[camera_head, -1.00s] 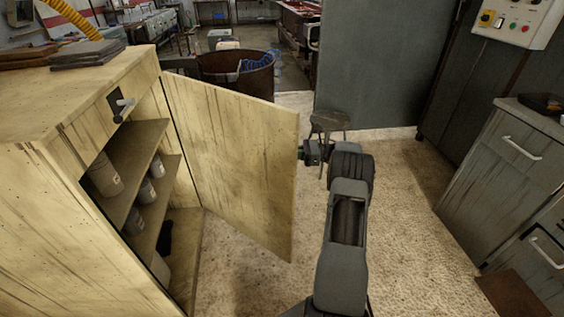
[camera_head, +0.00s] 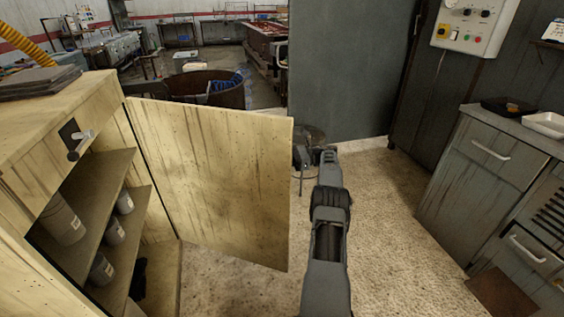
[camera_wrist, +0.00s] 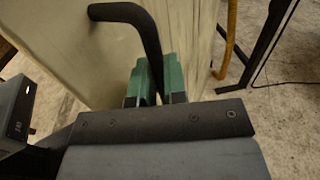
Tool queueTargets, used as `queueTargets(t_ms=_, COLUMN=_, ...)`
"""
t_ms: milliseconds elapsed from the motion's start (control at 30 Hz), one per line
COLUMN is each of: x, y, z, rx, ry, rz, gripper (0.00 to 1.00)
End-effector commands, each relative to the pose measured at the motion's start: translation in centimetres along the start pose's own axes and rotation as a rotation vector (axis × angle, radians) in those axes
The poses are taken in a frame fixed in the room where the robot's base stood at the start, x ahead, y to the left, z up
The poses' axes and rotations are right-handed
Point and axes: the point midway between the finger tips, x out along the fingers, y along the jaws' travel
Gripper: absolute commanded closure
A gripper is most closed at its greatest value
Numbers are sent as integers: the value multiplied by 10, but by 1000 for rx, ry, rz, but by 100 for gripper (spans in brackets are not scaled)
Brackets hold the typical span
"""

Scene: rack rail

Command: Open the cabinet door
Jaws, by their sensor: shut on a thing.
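The cabinet door (camera_head: 212,180) is a pale, stained wooden panel standing wide open from the cabinet (camera_head: 98,90) at the left. In the wrist view the door (camera_wrist: 75,45) fills the upper left, with a dark bent bar handle (camera_wrist: 148,35) on it. My gripper (camera_wrist: 155,85) has green fingertips shut on the handle's lower end. In the head view my gripper (camera_head: 300,158) is at the door's far side by its free edge, partly hidden. Shelves inside the cabinet hold several grey cans (camera_head: 62,220).
A grey drawer unit (camera_head: 485,165) stands at the right, with a control box (camera_head: 475,25) on the wall above. A round stool (camera_head: 312,135) is just beyond my gripper. A rusty barrel (camera_head: 205,90) stands behind the door.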

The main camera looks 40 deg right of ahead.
Motion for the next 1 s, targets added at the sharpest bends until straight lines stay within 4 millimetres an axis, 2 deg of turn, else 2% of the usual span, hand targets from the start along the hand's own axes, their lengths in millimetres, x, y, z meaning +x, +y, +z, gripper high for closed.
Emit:
queueTargets(t_ms=400, x=4, y=-1, z=0, rx=2, ry=0, rz=5, gripper=100)
queueTargets(t_ms=433, x=4, y=-1, z=0, rx=2, ry=0, rz=5, gripper=86)
queueTargets(t_ms=667, x=-1, y=0, z=0, rx=1, ry=0, rz=-2, gripper=64)
queueTargets(t_ms=1000, x=-2, y=0, z=6, rx=-1, ry=0, rz=-3, gripper=64)
